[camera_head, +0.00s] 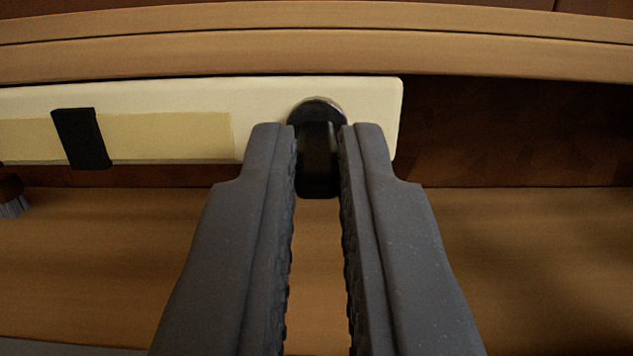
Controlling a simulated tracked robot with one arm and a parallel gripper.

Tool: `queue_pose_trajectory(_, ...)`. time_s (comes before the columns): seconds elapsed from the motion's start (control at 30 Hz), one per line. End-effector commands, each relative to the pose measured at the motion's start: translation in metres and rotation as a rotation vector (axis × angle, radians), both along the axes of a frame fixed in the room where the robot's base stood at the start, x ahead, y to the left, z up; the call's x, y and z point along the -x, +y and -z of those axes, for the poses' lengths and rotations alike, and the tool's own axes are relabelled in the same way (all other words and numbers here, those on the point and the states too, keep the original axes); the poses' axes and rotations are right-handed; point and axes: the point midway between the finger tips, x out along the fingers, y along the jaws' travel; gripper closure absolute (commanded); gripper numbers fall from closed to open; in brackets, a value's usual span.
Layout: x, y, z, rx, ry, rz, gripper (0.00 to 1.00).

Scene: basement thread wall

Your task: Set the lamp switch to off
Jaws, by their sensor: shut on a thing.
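A black switch lever (317,165) on a round dark mount stands out from the right end of a cream panel (370,95). I take it for the lamp switch; no on or off marking is legible. My gripper (318,140) reaches forward from below, with a fingertip on each side of the lever. The fingers are shut on the lever. The fingertips hide the lever's sides and part of its mount.
A black block (81,138) sits on the panel's yellow strip (165,137) at the left. A wooden rail (480,55) runs above the panel. A wooden surface (540,250) lies below. A small brush-like thing (12,200) is at the left edge.

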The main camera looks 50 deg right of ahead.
Motion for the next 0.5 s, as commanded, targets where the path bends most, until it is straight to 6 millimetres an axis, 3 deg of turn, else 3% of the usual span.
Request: queue_pose_trajectory(0.5,-0.0005,0.0006,0.0057,0.045,-0.035,-0.002,1.0)
